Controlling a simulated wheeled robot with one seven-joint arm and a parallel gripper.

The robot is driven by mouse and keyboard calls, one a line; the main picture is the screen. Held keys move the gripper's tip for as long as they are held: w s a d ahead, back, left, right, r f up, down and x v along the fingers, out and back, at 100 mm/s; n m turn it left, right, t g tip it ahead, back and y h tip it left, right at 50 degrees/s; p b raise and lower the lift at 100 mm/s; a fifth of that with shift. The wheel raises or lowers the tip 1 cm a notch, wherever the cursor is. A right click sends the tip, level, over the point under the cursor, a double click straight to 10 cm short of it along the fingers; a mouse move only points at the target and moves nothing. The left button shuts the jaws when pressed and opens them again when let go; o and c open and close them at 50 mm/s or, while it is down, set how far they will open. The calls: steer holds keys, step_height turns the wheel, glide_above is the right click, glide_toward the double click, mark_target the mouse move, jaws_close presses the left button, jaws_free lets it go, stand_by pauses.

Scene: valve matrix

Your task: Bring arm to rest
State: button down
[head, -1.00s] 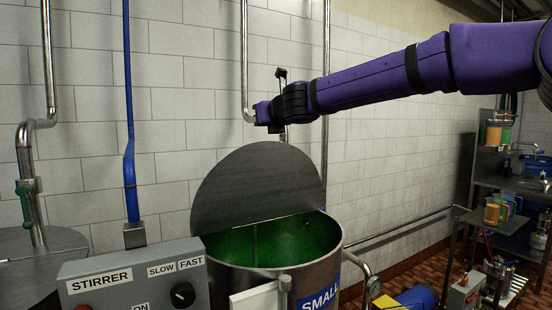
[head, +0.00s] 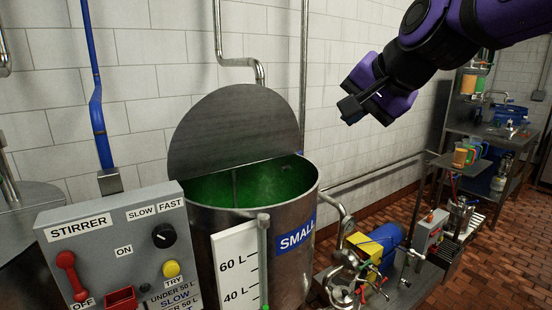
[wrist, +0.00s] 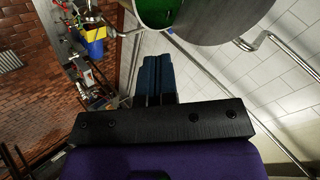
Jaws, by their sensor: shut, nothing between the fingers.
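My purple arm reaches in from the upper right in the head view. My gripper (head: 350,108) hangs in the air to the right of the small tank and above its rim. In the wrist view my gripper's dark fingers (wrist: 155,78) lie side by side, shut with nothing between them. The small tank (head: 262,245) is a metal vessel with green contents and a raised round lid (head: 228,130).
A grey stirrer box (head: 110,240) stands at the front left. A level gauge (head: 238,265) is on the tank's front. A yellow and blue pump (head: 378,245) sits low at the right. A metal rack (head: 480,150) stands farther right. Red tiled floor (head: 435,285) is partly clear.

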steer(key=s+d+f+n+g+h, duration=0.1)
steer(key=s+d+f+n+h, duration=0.1)
steer(key=s+d+f, duration=0.3)
steer(key=s+d+f+n+g+h, duration=0.2)
steer(key=s+d+f+n, duration=0.2)
steer(key=s+d, duration=0.8)
steer(key=shift+s+f, duration=0.5)
steer(key=shift+s, duration=0.3)
steer(key=shift+d, duration=0.1)
